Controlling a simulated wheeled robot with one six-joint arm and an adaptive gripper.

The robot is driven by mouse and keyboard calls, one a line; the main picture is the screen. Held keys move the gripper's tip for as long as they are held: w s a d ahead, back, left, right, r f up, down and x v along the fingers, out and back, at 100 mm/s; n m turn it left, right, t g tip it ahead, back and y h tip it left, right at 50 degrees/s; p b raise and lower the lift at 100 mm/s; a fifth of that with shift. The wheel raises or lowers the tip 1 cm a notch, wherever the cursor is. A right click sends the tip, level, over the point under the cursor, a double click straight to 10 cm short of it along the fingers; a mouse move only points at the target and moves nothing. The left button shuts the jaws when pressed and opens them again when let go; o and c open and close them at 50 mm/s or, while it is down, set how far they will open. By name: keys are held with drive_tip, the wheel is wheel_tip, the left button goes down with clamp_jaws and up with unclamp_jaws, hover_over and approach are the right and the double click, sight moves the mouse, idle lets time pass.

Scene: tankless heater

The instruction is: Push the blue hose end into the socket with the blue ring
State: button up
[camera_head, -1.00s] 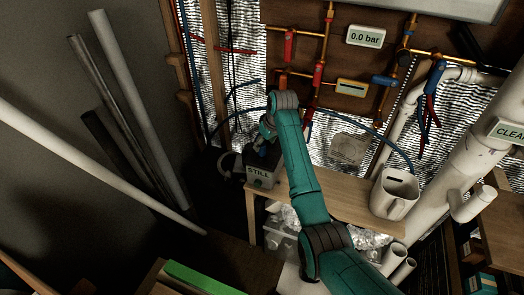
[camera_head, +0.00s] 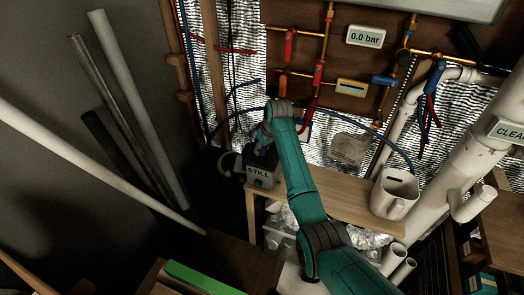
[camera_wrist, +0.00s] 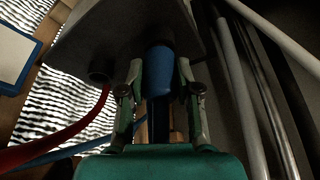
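In the wrist view, a blue hose end (camera_wrist: 158,74) stands upright between the two fingers of my gripper (camera_wrist: 160,72), which appear closed on its sides. Its upper end meets a dark round socket (camera_wrist: 160,36) under a grey housing (camera_wrist: 120,28); how deep it sits is hard to tell. A blue ring cannot be made out there. A second socket (camera_wrist: 102,70) to the left has a red hose (camera_wrist: 62,138) at it. In the head view, my arm hides the fingers, above the grey box marked STILL (camera_head: 259,174).
The box stands at the left end of a wooden bench (camera_head: 335,196). A white bucket-like container (camera_head: 394,196) with a blue hose (camera_head: 398,156) is at the right. Pipes and a 0.0 bar display (camera_head: 365,36) are on the back board. Long tubes (camera_head: 140,110) lean at the left.

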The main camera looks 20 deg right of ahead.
clamp_jaws()
drive_tip(key=shift+r, duration=4.5)
